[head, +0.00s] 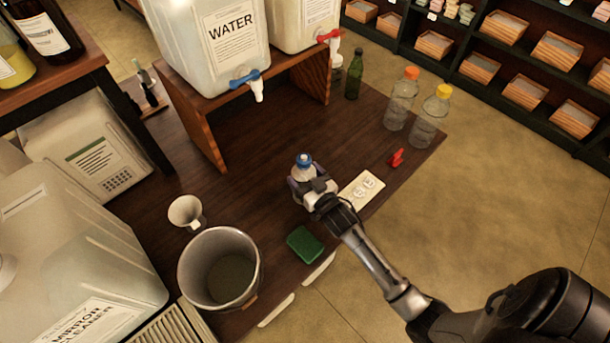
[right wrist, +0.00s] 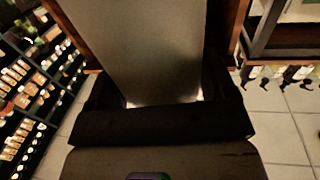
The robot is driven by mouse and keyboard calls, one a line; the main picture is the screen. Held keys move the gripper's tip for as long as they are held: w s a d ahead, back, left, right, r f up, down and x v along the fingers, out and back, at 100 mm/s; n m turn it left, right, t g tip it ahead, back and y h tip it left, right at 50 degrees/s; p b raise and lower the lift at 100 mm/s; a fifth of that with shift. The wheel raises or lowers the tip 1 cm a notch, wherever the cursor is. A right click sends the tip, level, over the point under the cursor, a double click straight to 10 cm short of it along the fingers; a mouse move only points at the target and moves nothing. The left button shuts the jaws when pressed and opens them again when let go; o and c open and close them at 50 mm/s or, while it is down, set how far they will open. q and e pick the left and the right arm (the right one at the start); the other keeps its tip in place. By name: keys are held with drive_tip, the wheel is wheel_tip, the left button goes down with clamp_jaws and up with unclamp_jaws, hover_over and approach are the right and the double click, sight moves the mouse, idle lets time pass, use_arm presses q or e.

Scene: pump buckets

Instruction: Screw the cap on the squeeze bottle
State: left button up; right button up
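A small pale squeeze bottle (head: 302,172) stands upright near the middle of the dark wooden table in the head view. A blue cap (head: 304,159) shows at its top; whether it is seated on the neck is too small to tell. My right gripper (head: 309,184) is at the bottle, low on its near side, with fingers beside its body. The gripper hides the bottle's lower part, and I cannot tell whether the fingers press on it. The right wrist view shows mostly dark gripper housing and a grey surface, without a clear bottle. My left gripper is not in view.
Two clear bottles (head: 399,108) (head: 428,122) and a red item (head: 397,158) stand right. A water tank (head: 198,46) sits on a wooden stand (head: 196,121) behind.

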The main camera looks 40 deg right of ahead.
drive_tip(key=o, duration=0.4)
drive_tip(key=shift+s, duration=0.1)
drive_tip(key=s+a, duration=0.1)
drive_tip(key=s, duration=1.2)
drive_tip(key=shift+s+a, duration=0.25)
drive_tip(key=shift+a, duration=0.15)
